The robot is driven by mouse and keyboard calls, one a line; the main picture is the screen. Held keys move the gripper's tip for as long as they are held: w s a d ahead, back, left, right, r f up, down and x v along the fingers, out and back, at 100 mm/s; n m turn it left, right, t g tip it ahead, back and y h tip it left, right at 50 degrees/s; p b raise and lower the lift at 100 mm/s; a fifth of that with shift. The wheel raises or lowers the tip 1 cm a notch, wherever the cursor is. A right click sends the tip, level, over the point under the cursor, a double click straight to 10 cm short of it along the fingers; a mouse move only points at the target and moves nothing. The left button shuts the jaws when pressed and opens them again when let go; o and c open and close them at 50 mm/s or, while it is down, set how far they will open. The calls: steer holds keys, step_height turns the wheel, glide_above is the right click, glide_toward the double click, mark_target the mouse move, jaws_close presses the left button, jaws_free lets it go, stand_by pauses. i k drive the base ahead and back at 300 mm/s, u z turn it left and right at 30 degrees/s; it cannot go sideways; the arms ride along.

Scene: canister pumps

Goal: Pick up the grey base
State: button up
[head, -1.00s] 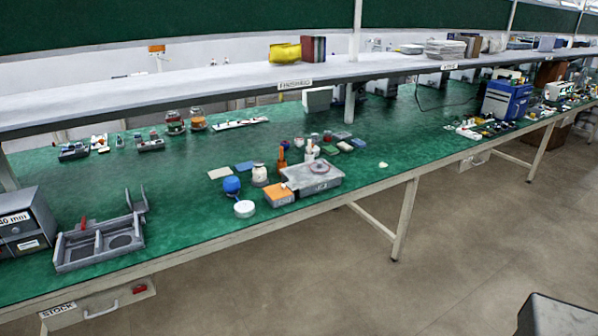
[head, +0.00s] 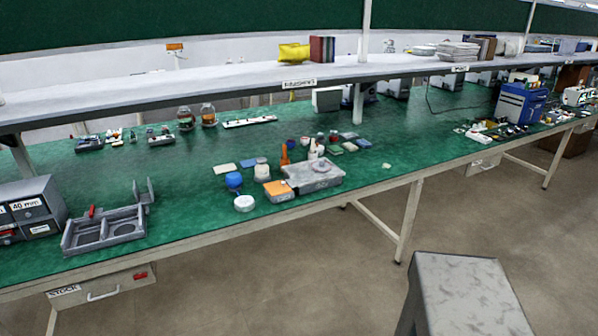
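I cannot tell for sure which part the task calls the grey base. A grey, open tray-like fixture (head: 105,232) with round recesses, a red piece and an upright bracket stands at the bench's left front. A grey, box-shaped piece (head: 313,178) with a paler disc on top lies mid-bench, beside an orange-topped block (head: 280,190). Either is small in the head view. My gripper is not in view.
The long green bench (head: 200,225) has clear space between the fixture and the middle cluster. A white shelf (head: 220,96) hangs above its back. Grey drawers (head: 30,208) stand at far left. Bare floor (head: 330,280) lies in front.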

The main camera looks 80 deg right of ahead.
mark_target(320, 166)
steer(key=u, duration=0.75)
steer(key=k, duration=1.75)
steer(key=z, duration=1.45)
